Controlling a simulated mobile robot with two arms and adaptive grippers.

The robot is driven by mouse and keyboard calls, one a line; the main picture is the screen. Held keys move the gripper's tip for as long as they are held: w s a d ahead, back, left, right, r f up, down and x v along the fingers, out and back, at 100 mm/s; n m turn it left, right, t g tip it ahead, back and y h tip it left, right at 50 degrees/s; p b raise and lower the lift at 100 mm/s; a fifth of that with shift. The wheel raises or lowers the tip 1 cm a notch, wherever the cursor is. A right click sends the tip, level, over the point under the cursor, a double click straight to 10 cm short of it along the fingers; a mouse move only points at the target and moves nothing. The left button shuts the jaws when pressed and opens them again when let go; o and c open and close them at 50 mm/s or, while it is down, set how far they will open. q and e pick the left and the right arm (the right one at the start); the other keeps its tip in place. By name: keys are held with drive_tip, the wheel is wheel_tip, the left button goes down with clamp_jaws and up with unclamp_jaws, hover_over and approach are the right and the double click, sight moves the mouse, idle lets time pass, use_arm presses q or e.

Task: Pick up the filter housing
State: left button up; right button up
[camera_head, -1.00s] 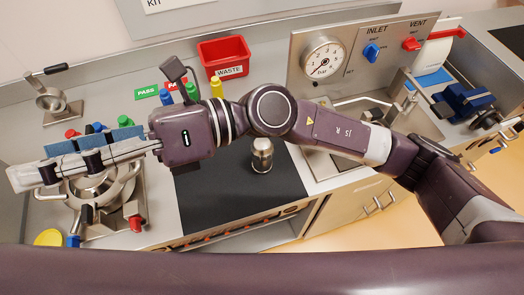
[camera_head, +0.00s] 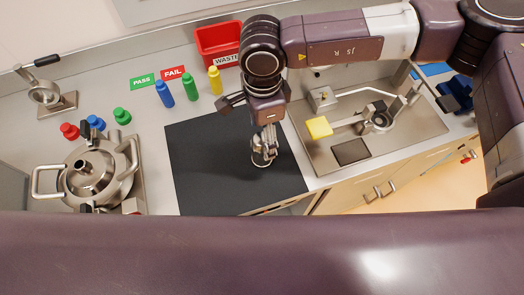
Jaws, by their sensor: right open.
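The filter housing (camera_head: 262,159), a small silvery metal cylinder, stands on the black mat (camera_head: 210,165) in the head view. My right gripper (camera_head: 265,148) points down right over it. Its fingers are open and overlap the housing in the picture, so much of it is hidden. I cannot tell whether the fingers touch it. My left gripper is not in view.
A steel hopper (camera_head: 95,178) with handles stands at the left. Several coloured bottles, including a blue one (camera_head: 164,94), stand behind the mat. A metal fixture plate (camera_head: 420,135) lies at the right.

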drive_tip(key=shift+f+p, duration=0.3)
drive_tip(key=shift+p, duration=0.1)
wheel_tip(320, 180, down, 3)
drive_tip(key=shift+f+p, duration=0.15)
drive_tip(key=shift+p, duration=0.7)
drive_tip(key=shift+f, duration=0.45)
drive_tip(key=shift+w+a+r, duration=0.1)
clamp_jaws()
